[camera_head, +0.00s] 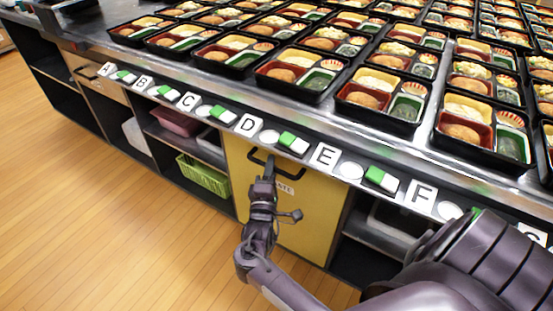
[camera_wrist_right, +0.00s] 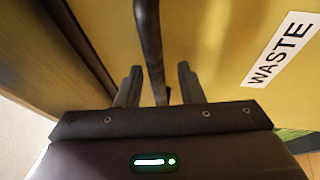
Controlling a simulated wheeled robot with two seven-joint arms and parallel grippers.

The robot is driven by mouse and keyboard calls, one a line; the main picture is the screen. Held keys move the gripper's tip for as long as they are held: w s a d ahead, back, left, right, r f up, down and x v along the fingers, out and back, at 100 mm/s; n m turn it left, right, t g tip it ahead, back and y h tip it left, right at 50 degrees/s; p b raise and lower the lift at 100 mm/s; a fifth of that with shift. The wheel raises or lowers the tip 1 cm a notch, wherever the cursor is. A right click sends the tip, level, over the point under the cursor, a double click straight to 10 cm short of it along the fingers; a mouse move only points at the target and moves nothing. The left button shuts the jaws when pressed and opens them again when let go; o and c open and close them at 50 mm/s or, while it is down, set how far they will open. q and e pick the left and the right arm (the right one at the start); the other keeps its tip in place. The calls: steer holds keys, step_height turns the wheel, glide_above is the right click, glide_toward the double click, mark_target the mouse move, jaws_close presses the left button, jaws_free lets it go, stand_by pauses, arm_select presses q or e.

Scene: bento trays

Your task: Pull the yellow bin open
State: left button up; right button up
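The yellow bin (camera_head: 312,222) is a tall yellow front under the counter, below labels D and E, and looks in line with the counter front. It fills much of the right wrist view (camera_wrist_right: 215,45) and bears a white WASTE label (camera_wrist_right: 280,52). Its black bar handle (camera_head: 259,156) is near the top. My right gripper (camera_head: 264,172) is at this handle. In the right wrist view, the fingers (camera_wrist_right: 158,84) are apart, with the handle (camera_wrist_right: 150,45) between them and gaps showing on both sides. My left gripper is not in view.
The metal counter edge (camera_head: 225,110) runs above the bin, with several bento trays (camera_head: 300,75) on top. Open shelves with a green basket (camera_head: 203,175) are to the left. A shelf opening (camera_head: 375,235) is to the right. The wooden floor (camera_head: 110,220) at left is clear.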

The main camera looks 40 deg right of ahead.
steer(key=shift+w+d, duration=0.2)
steer(key=shift+w, duration=0.05)
steer(key=shift+a+r, duration=0.15)
steer(key=shift+r, duration=0.05)
jaws_close()
steer(key=shift+s, duration=0.1)
